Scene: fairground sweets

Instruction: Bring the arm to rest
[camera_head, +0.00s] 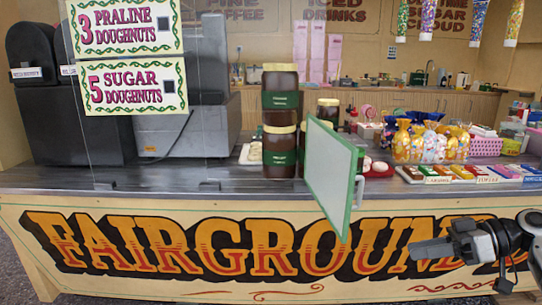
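My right arm comes in at the right edge, low in front of the fairground counter (100,206). Its gripper (418,251) points to the left, in front of the painted lettering. Its fingers show as one narrow grey bar, so I cannot tell whether they are open or shut. I see nothing held in it. My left arm and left gripper are out of view.
A white panel with a green frame (332,178) juts out over the counter's front edge, left of my gripper. Stacked dark jars (280,100), sweet bags (402,141) and boxed sweets (461,172) stand on the counter. Hanging signs (128,85) are at the left.

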